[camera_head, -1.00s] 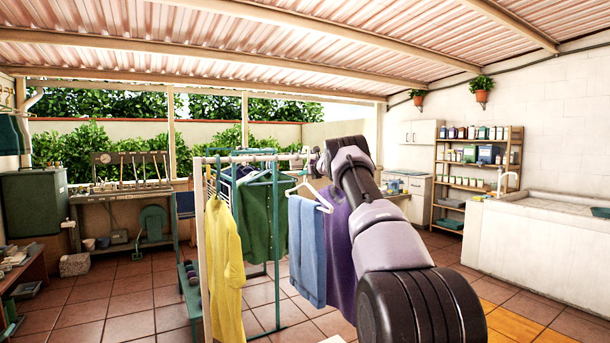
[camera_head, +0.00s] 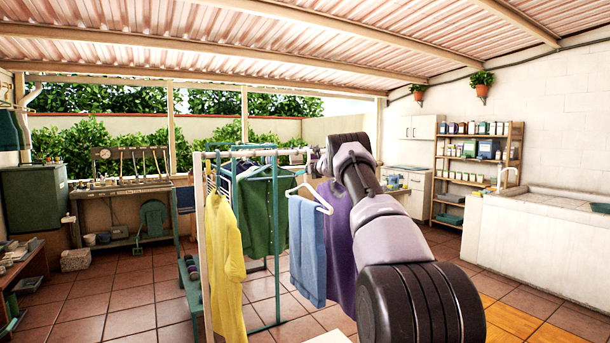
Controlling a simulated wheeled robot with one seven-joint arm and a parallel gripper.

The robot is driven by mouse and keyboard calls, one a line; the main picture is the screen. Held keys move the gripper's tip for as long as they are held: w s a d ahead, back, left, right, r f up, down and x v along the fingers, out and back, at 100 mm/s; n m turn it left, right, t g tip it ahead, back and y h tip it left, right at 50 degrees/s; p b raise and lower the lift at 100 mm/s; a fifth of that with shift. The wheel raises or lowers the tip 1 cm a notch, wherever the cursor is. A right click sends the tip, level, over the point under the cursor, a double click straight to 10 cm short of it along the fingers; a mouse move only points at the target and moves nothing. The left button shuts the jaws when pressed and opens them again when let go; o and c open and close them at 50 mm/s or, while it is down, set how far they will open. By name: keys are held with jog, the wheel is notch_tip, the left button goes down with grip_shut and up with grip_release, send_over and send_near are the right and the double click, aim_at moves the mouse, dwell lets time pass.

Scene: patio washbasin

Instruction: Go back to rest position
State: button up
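My arm reaches forward from the lower right toward a clothes rack (camera_head: 199,240). My gripper (camera_head: 312,160) is a small shape at the rack rail's right end, mostly hidden behind my own arm, so I cannot tell its finger opening. Blue trousers (camera_head: 307,250) hang from a white hanger (camera_head: 312,193) just below it. I cannot tell whether the hanger's hook rests on the rail or touches my gripper. A purple garment (camera_head: 339,245) hangs beside the trousers, partly behind my arm. A yellow garment (camera_head: 224,265) hangs at the rack's left.
A green garment (camera_head: 262,215) hangs on a teal rack behind. A workbench (camera_head: 125,188) and green cabinet (camera_head: 35,205) stand at the left. A shelf unit (camera_head: 478,165) and white basin (camera_head: 540,245) stand at the right. Tiled floor is open left of the rack.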

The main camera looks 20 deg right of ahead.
jog(key=shift+f, duration=0.15)
jog(key=shift+s+d, duration=0.1)
jog(key=shift+s, duration=0.05)
jog(key=shift+s+d, duration=0.2)
jog(key=shift+s, duration=1.75)
jog(key=shift+s+d, duration=0.2)
jog(key=shift+s, duration=1.7)
jog(key=shift+s+d, duration=0.2)
jog(key=shift+s, duration=1.75)
